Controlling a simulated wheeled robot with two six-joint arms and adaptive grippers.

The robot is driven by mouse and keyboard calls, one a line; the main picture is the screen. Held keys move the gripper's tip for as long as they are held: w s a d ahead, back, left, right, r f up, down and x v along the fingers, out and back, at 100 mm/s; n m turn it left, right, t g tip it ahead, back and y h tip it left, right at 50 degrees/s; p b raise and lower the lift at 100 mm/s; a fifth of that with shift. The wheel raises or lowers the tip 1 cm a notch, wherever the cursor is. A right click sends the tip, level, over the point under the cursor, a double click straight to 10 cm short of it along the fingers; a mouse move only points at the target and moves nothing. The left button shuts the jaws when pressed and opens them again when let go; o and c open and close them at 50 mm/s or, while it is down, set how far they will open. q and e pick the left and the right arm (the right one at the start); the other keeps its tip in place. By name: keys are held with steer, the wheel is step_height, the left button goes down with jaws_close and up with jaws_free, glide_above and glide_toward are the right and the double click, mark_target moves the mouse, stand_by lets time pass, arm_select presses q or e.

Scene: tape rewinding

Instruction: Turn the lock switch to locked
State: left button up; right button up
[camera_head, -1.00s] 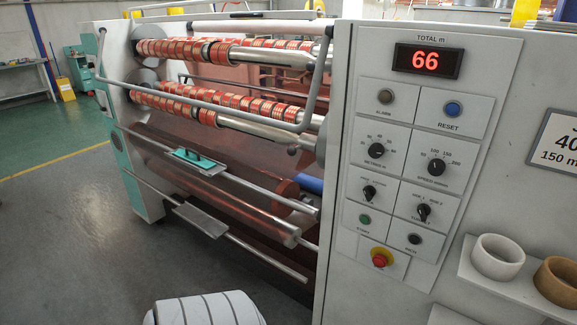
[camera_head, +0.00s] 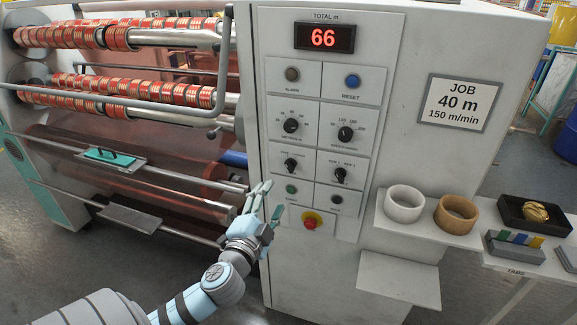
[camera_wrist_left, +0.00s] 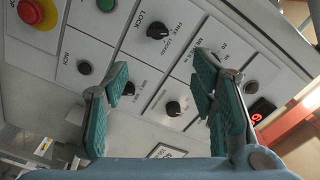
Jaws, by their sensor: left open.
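The lock switch (camera_head: 291,165) is a small black knob on the grey control panel, just above the green start button in the head view. In the left wrist view the lock switch (camera_wrist_left: 157,30) sits beside the printed words LOCK, FREE and LOCKED; which mark it points to is too small to tell. My left gripper (camera_head: 264,204) is open and empty in front of the panel's lower left part. In the left wrist view my left gripper (camera_wrist_left: 163,72) has its teal finger pads spread, with the panel beyond them. My right gripper is out of view.
A red stop button (camera_head: 311,222) sits low on the panel, with the turret knob (camera_head: 340,174) right of the lock switch. A shelf (camera_head: 390,232) with a white ring and a brown ring sticks out at right. Rollers and metal bars (camera_head: 180,180) lie left.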

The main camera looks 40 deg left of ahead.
mark_target(290, 168)
arm_select(q)
steer(key=x, duration=1.4)
steer(key=shift+a+f, duration=0.1)
steer(key=shift+f, duration=0.1)
steer(key=shift+c, duration=0.4)
steer(key=c, duration=1.1)
steer(key=shift+o, duration=0.2)
